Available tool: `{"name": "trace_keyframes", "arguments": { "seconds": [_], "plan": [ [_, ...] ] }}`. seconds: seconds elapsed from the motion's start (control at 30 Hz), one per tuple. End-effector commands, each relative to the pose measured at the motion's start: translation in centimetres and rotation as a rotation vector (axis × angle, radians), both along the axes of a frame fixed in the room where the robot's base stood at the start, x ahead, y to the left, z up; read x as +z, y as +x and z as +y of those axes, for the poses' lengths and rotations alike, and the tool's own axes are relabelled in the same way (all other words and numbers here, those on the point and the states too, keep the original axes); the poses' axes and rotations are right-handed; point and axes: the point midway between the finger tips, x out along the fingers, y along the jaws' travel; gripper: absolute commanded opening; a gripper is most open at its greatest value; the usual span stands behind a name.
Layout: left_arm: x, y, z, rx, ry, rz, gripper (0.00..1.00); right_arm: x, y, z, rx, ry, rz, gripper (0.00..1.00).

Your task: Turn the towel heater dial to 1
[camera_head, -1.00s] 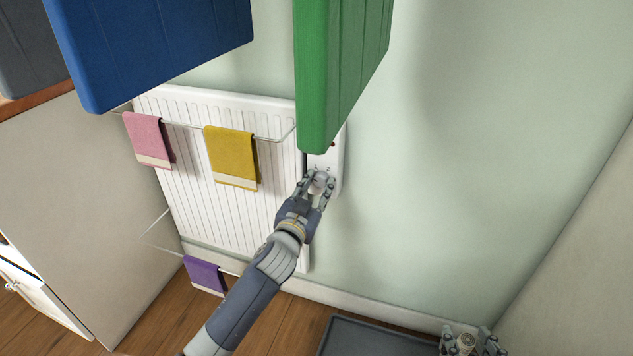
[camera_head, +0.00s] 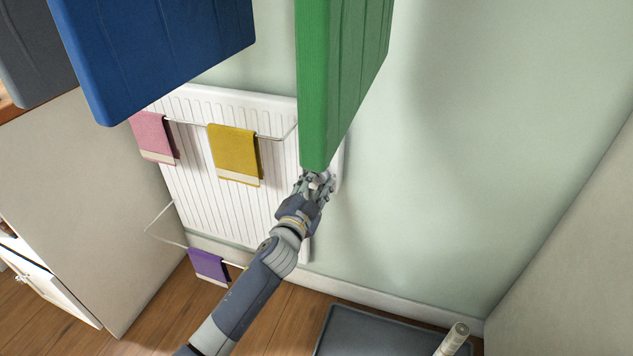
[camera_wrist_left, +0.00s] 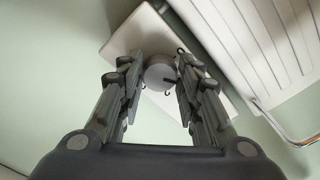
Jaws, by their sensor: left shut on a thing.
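The towel heater dial (camera_wrist_left: 160,73) is a pale round knob on a white control box (camera_wrist_left: 135,42). My left gripper (camera_head: 318,180) is at the box beside the white radiator (camera_head: 240,205), and in the wrist view (camera_wrist_left: 160,62) its fingers are shut on the dial from both sides. A small dark mark shows beside the dial, but I cannot read any number. In the head view the green hanging towel (camera_head: 340,75) covers most of the control box (camera_head: 337,165). My right gripper is not in view.
Blue (camera_head: 150,50) and grey (camera_head: 30,50) hanging pieces fill the upper left. Pink (camera_head: 152,135), yellow (camera_head: 234,152) and purple (camera_head: 208,265) towels hang on rails at the radiator. A pale cylinder (camera_head: 455,338) stands over a dark tray (camera_head: 375,332). The right wall is bare.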

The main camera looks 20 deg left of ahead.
Motion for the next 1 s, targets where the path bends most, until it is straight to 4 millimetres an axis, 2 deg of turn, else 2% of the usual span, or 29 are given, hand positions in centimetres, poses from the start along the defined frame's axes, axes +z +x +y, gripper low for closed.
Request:
{"name": "trace_keyframes", "arguments": {
  "seconds": [0.43,0.47,0.5,0.53,0.87,1.0],
  "plan": [
    [-0.07,-0.01,-0.05,-0.001,0.007,0.0,0.08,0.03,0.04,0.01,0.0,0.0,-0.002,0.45],
    [-0.07,-0.01,-0.05,-0.001,0.006,0.001,0.39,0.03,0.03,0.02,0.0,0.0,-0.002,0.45],
    [-0.07,-0.01,-0.05,-0.001,0.006,0.001,0.48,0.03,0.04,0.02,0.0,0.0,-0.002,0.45],
    [-0.06,-0.01,-0.04,-0.001,0.006,0.001,0.53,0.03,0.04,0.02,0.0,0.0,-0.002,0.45],
    [-0.04,-0.07,-0.02,-0.001,0.006,0.001,0.53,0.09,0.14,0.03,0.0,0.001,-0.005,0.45],
    [-0.14,-0.98,0.02,-0.001,0.006,0.002,0.53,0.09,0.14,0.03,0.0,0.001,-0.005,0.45]
  ]
}}
